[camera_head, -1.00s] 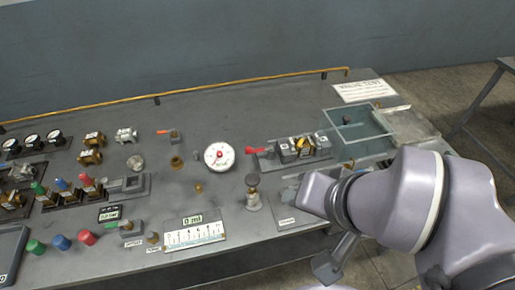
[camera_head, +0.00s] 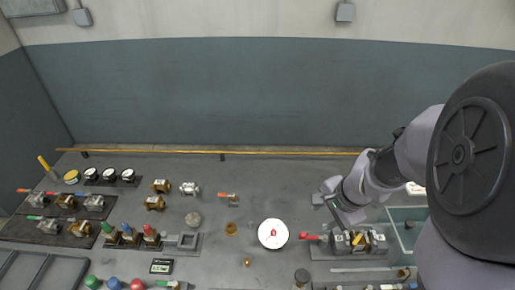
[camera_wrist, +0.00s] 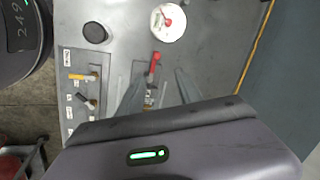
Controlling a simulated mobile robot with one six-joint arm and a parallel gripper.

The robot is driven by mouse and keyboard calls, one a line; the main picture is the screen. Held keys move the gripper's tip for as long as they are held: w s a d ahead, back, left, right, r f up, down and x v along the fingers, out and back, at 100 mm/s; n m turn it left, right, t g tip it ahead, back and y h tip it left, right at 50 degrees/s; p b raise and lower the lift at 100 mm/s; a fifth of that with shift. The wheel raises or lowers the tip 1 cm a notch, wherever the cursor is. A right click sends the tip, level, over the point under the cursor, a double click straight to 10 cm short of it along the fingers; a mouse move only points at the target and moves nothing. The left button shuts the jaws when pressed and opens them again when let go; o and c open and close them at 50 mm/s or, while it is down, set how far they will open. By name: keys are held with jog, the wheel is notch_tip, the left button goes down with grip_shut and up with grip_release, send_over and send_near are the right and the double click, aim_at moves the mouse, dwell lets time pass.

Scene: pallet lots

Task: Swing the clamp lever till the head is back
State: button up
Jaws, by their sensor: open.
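The red-handled lever (camera_head: 313,237) sticks out at the left end of a grey clamp fixture (camera_head: 322,253) on the bench. A yellow piece (camera_head: 359,239) shows among the fixture's metal blocks. In the wrist view the red lever (camera_wrist: 153,64) is just ahead of my gripper (camera_wrist: 158,82), whose two fingers are spread apart with nothing clearly held between them. In the head view my gripper (camera_head: 340,210) is above and behind the fixture. The clamp head cannot be made out clearly, and contact with the lever cannot be told.
A white dial (camera_head: 273,234) stands left of the lever, and a dark round knob (camera_head: 302,276) in front. A clear-walled bin (camera_head: 402,216) is at the right. A yellow rail (camera_head: 200,152) runs along the back. Bench between dial and rail is mostly clear.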

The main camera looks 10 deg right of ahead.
jog(key=b, duration=0.2)
send_near(304, 233)
jog(key=b+x, duration=0.6)
jog(key=x, duration=0.2)
jog(key=shift+s+a+f, duration=0.1)
jog(key=shift+a+f, duration=0.1)
jog(key=shift+f, duration=0.2)
jog(key=shift+r, duration=0.1)
jog(key=c, duration=0.9)
grip_shut()
jog(key=shift+r, duration=0.1)
